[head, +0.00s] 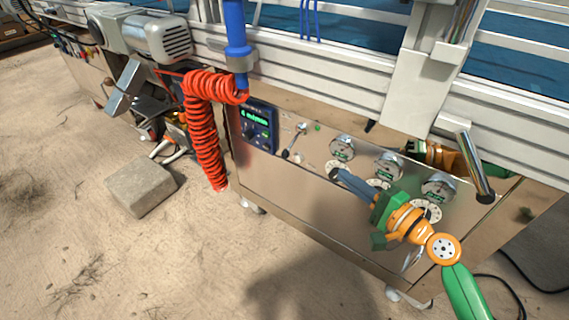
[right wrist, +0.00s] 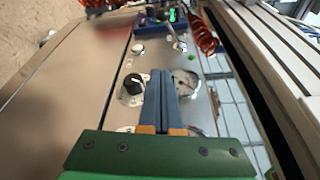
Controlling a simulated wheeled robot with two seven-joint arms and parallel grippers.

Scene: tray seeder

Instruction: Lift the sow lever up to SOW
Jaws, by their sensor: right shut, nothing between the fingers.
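The sow lever (head: 293,141) is a short metal lever on the steel panel (head: 300,205), just right of the dark control box (head: 259,128). Its dark end points down and slightly left. It also shows at the top of the right wrist view (right wrist: 177,38), small and unclear; its label is unreadable. My right gripper (head: 334,173) is shut and empty, its blue fingers together over the panel, right of and below the lever, apart from it. In the right wrist view the fingertips (right wrist: 162,74) lie between a black knob and a round metal gauge.
Several round gauges (head: 342,147) and dials line the panel on the right. A black knob (right wrist: 132,84) is close beside the fingers. A coiled red hose (head: 205,130) hangs left of the control box. A larger metal handle (head: 473,163) stands at right.

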